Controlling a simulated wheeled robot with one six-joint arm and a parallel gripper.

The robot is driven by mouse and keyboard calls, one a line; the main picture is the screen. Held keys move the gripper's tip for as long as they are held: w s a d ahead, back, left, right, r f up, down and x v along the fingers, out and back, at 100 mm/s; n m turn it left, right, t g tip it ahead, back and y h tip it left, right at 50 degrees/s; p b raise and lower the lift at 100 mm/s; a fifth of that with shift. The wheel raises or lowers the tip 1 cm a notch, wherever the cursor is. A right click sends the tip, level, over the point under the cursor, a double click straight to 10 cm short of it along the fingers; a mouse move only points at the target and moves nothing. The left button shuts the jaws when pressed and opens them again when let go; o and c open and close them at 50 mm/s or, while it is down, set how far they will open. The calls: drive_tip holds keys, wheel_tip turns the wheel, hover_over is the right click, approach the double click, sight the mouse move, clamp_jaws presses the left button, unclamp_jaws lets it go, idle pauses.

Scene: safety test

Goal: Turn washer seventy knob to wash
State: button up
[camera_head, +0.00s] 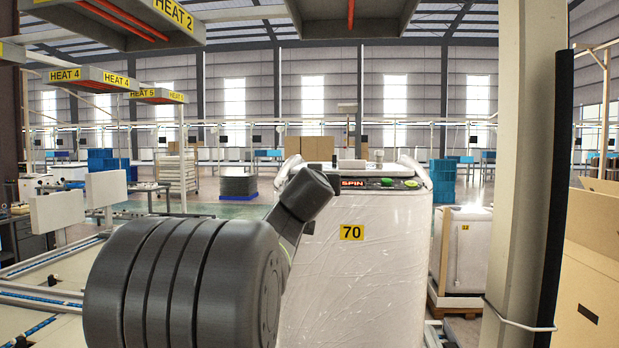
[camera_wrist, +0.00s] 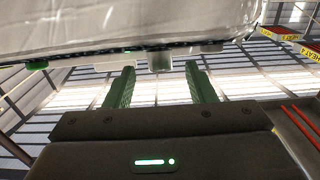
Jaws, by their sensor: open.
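The washer (camera_head: 345,275) is a white, plastic-wrapped machine with a yellow "70" label (camera_head: 352,232). Its top panel has a red-lit display (camera_head: 353,183) reading "SPIN" and green round controls (camera_head: 387,182) to the right. My dark arm crosses in front of its left side, and I cannot make out the gripper clearly in the head view. In the wrist view, the washer (camera_wrist: 100,28) fills the top, apparently inverted. My gripper (camera_wrist: 160,69) has two green fingers apart. A pale grey knob-like part (camera_wrist: 160,60) shows between the fingertips; contact cannot be told. A green button (camera_wrist: 37,65) is at left.
A beige post (camera_head: 515,150) with a black strip stands close on the right. Cardboard (camera_head: 590,270) is beyond it. Another wrapped unit (camera_head: 467,250) stands on a pallet behind right. Conveyor rails (camera_head: 45,265) run at left, and overhead heaters (camera_head: 80,75) hang above.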

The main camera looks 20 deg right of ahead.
drive_tip(key=shift+x, duration=1.25)
drive_tip(key=c, duration=1)
drive_tip(key=shift+o, duration=0.2)
